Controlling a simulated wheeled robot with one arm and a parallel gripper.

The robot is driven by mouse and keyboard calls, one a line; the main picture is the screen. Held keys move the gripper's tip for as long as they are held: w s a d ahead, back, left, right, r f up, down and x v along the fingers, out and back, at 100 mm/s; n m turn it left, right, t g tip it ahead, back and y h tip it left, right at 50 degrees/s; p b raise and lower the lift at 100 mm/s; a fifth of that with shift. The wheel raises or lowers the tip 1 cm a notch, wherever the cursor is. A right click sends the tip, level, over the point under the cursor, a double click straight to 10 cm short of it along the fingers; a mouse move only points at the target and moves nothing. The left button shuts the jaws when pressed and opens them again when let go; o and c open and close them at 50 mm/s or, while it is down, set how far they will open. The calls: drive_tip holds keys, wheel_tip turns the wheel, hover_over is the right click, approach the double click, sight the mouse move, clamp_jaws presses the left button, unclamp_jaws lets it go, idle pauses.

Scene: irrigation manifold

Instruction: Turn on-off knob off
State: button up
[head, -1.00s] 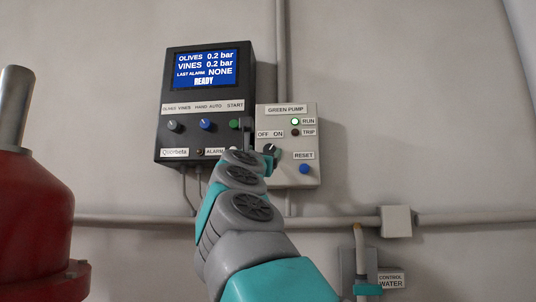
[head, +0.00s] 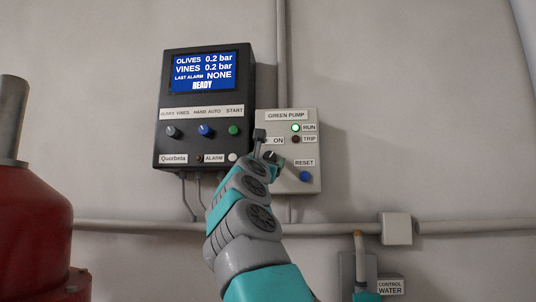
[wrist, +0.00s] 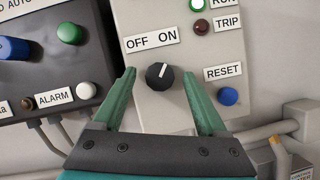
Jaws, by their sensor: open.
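The on-off knob (wrist: 160,76) is a black round knob with a white pointer line, on the pale green pump box (head: 312,178). In the wrist view its pointer tilts slightly right of upright, toward the ON label (wrist: 166,36) and away from the OFF label (wrist: 137,43). In the head view the knob is largely hidden by my gripper (head: 264,147). My gripper also shows in the wrist view (wrist: 162,92), open, with its green fingers on either side of the knob and a gap on each side. I cannot tell whether the fingertips reach the panel face.
The green RUN lamp (head: 296,127) is lit and the TRIP lamp (head: 295,139) is dark. The blue RESET button (head: 305,176) is right of the right finger. A dark control box (head: 164,95) with knobs and a display adjoins on the left. Pipes run below.

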clamp_jaws()
idle(0.7)
